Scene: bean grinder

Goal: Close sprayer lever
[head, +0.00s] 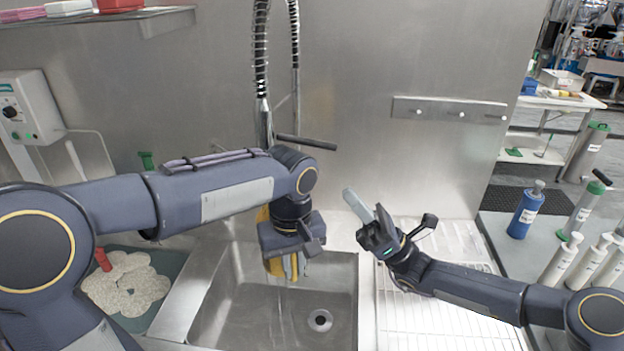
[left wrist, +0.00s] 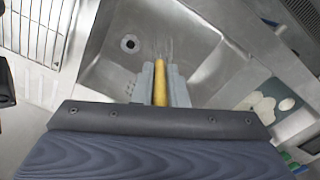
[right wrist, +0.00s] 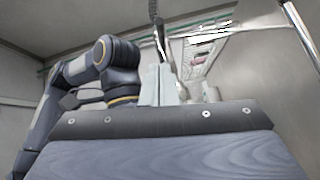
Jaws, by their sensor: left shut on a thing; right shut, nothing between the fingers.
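The sprayer hangs on a coiled metal hose (head: 261,60) that drops behind my left arm, so most of the sprayer and its lever are hidden. My left gripper (head: 285,266) points down over the sink and is shut on a yellow bar-like part, apparently of the sprayer. In the left wrist view this yellow part (left wrist: 160,85) stands between the grey fingers, with thin pale streaks, perhaps water, beyond it. My right gripper (head: 358,205) is shut and empty to the right of the sink, pointing up and left. Its closed fingers (right wrist: 160,85) show in the right wrist view, apart from the sprayer.
The metal sink (head: 235,320) has a drain (head: 320,320). A white wire rack (head: 440,318) lies to its right. Bottles, including a blue one (head: 526,212), stand on the right counter. A green tray (head: 175,262) with a pale flower-shaped thing (head: 125,285) lies left.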

